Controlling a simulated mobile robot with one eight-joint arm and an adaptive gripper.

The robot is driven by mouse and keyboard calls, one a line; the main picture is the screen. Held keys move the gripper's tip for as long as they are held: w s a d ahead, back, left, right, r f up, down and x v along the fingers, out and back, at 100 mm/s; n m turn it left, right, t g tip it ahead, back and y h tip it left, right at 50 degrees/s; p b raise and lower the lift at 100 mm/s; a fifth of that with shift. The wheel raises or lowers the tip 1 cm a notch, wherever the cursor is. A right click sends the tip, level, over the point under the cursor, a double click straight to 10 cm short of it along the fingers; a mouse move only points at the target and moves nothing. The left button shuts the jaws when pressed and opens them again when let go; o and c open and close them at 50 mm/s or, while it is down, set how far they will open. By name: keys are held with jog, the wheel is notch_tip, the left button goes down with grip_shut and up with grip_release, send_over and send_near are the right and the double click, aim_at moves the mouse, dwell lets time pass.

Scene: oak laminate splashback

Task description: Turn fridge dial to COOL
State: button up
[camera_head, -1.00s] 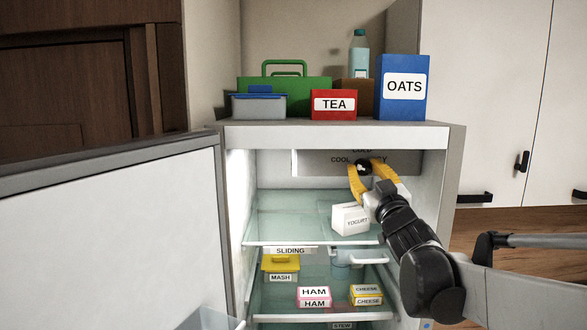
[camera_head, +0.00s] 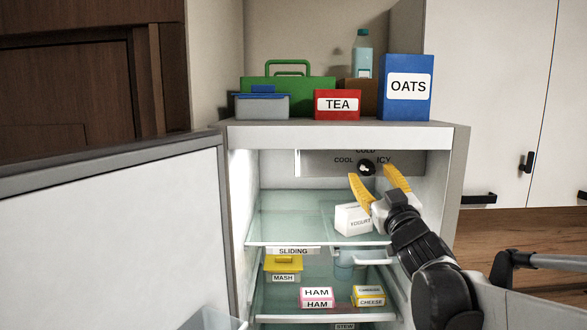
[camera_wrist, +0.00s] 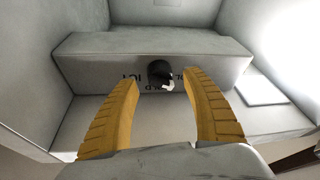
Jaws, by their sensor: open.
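The fridge dial (camera_head: 367,168) is a round black knob with a white mark, on a grey panel (camera_head: 318,168) under the fridge's top. COOL is printed left of it, COLD above, partly cut off by the fridge's top edge, and ICY right. In the wrist view the dial (camera_wrist: 159,71) appears upside down, its white mark at the lower right, towards the side between COLD and COOL; the exact setting is hard to tell. My gripper (camera_head: 371,174) is open and empty, its yellow fingers apart on either side of the dial's line, short of the panel and not touching it.
A white yogurt box (camera_head: 352,219) stands on the glass shelf (camera_head: 295,225) just below my gripper. The open fridge door (camera_head: 110,240) is at the left. A tea box (camera_head: 337,104) and oats box (camera_head: 406,88) stand on top. Ham, cheese and mash sit lower.

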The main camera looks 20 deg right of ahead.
jog(key=v, duration=0.9)
jog(key=shift+s, duration=0.15)
